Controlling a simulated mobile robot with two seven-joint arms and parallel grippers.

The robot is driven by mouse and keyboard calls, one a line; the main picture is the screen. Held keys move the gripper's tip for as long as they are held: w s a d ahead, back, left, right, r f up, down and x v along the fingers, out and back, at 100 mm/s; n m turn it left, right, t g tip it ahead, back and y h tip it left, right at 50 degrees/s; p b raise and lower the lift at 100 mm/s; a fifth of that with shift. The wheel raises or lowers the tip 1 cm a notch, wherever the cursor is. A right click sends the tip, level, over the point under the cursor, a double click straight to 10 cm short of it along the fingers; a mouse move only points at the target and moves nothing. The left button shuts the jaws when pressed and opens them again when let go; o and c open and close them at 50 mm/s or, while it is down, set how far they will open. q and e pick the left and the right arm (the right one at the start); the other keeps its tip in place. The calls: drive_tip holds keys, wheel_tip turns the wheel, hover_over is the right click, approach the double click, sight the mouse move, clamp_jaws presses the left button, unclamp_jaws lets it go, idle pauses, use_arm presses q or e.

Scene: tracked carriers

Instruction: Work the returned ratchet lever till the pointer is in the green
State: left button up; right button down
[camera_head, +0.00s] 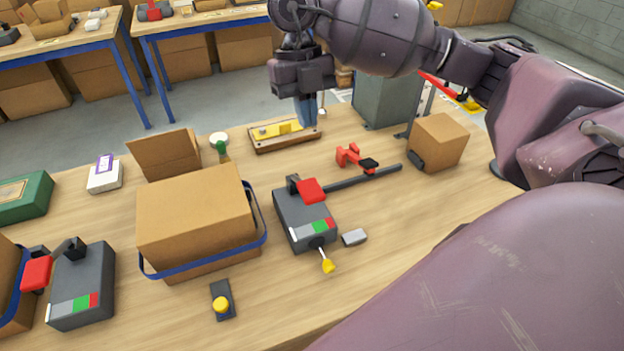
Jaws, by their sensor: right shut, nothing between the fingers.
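A dark grey ratchet unit (293,207) with a red block on top stands at the middle of the table. A long dark bar (372,177) reaches right from it. A short yellow-tipped lever (327,264) sticks out at its front. Its gauge (318,228) has green and red fields and a white mark at the left end; I cannot make out for certain which part is the pointer. A similar unit (85,283) stands at the left. My right gripper (305,122) is shut and empty by the wooden tray's right end, away from both units. My left gripper is out of view.
A cardboard box (195,208) with a blue strap stands left of the middle unit. A wooden tray with a yellow piece (283,131), a red clamp (351,155) and a small carton (440,142) stand behind.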

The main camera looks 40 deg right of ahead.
approach(315, 195)
drive_tip(key=x, duration=0.5)
drive_tip(key=shift+s+a+f, duration=0.1)
drive_tip(key=shift+s+f, duration=0.2)
drive_tip(key=shift+f, duration=0.55)
drive_tip(key=shift+s+f, duration=0.1)
